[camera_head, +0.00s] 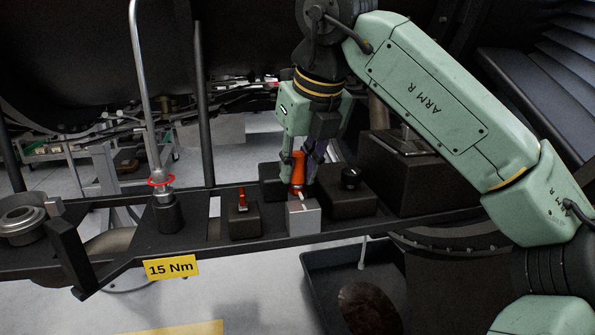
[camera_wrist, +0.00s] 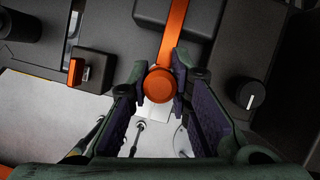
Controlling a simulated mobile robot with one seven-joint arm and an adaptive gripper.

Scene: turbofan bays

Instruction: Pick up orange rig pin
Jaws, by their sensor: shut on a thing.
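The orange rig pin (camera_head: 298,169) stands upright between the fingers of my gripper (camera_head: 302,156) in the head view. Its round orange head (camera_wrist: 158,86) shows between the two fingertips in the wrist view, with an orange strap (camera_wrist: 175,32) running away from it. My gripper (camera_wrist: 157,82) is shut on the pin. A light grey block (camera_head: 304,218) with a small silver part on top sits just below the pin. I cannot tell whether the pin's lower end is inside a hole.
A dark block with a smaller orange piece (camera_head: 242,199) stands to the left on the rail. A dark box with a black knob (camera_head: 351,178) stands close on the right. A metal post with a red ring (camera_head: 162,181) and a 15 Nm label (camera_head: 171,268) are further left. A dark tray (camera_head: 320,285) lies below.

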